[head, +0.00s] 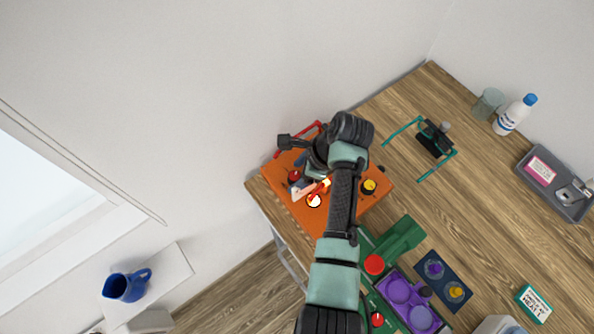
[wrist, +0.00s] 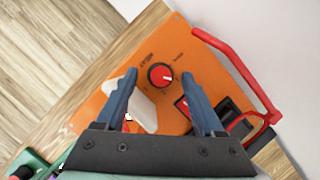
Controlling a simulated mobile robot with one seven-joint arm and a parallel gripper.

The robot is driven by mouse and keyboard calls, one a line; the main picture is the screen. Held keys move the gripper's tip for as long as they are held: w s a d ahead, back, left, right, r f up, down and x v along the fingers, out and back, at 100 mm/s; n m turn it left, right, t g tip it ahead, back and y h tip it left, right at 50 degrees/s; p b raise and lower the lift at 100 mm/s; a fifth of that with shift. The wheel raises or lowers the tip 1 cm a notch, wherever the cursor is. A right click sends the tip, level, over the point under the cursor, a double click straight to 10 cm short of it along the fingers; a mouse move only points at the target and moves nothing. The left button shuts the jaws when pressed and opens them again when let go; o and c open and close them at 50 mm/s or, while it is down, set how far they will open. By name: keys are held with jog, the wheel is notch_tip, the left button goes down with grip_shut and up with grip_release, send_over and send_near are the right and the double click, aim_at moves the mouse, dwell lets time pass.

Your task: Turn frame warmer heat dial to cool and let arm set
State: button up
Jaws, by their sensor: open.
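The orange frame warmer (head: 330,222) sits at the table's left corner; its orange panel (wrist: 180,40) fills the middle of the wrist view. The dial also shows in the head view (head: 294,176). My gripper (wrist: 158,80) is open, its two blue-grey fingers on either side of the dial in the picture; contact cannot be told. A red glasses frame (wrist: 240,66) runs along the warmer's edge, its lower end near a dark slot.
A white wedge-like part (wrist: 135,108) lies beside the left finger. Teal glasses (head: 403,130) rest at a black stand (head: 435,138). A green tool (head: 400,238) and a purple tray (head: 388,279) lie near my arm. A bottle (head: 510,119) and grey tray (head: 532,182) stand right.

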jog(key=shift+a+f, duration=0.15)
jog(key=shift+f, duration=0.2)
grip_shut()
jog(key=shift+w, duration=0.1)
dwell(0.3)
jog(key=n+g, duration=0.1)
jog(key=n, duration=0.2)
jog(key=n+g+b, duration=0.1)
jog(key=n, duration=0.1)
jog(key=shift+w+n, duration=0.2)
jog(key=shift+n, duration=0.2)
jog(key=n+g+b, duration=0.1)
jog(key=n, duration=0.2)
jog(key=n+g+h+b, duration=0.1)
jog(key=n+b, duration=0.1)
jog(key=shift+w+n, duration=0.1)
jog(key=shift+n, duration=0.3)
jog(key=shift+g, duration=0.3)
